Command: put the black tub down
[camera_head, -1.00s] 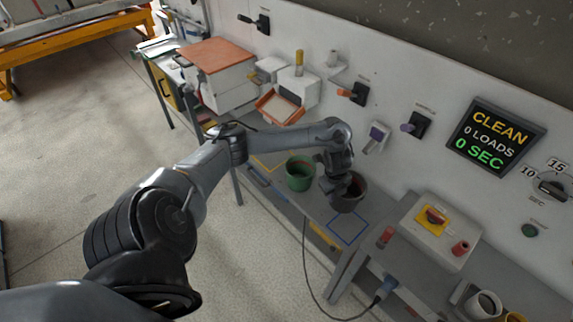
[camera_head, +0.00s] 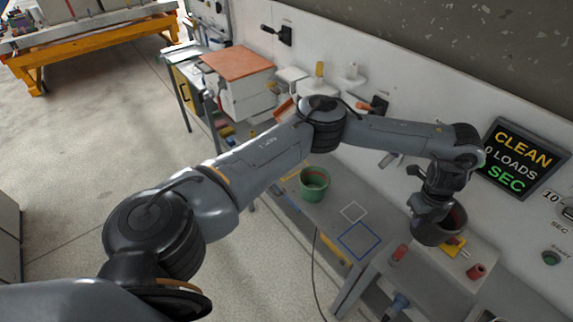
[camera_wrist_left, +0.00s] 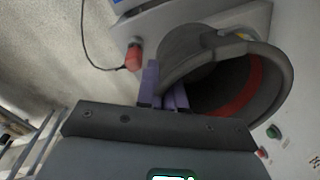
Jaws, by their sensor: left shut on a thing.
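The black tub (camera_head: 431,234) hangs in my left gripper (camera_head: 430,211), in front of the wall and over the grey control box at the right. In the left wrist view the purple fingers (camera_wrist_left: 164,92) of my left gripper are shut on the rim of the tub (camera_wrist_left: 183,47), whose mouth and red inner band show. The tub hides part of the box's yellow plate in the head view. I cannot tell how far above the box it is. My right gripper is in neither view.
A green tub (camera_head: 314,185) stands on the bench. A white outline (camera_head: 354,211) and a blue outline (camera_head: 360,240) on the bench are empty. The control box (camera_head: 437,270) carries red end knobs (camera_head: 476,271). A lit display (camera_head: 518,158) is on the wall.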

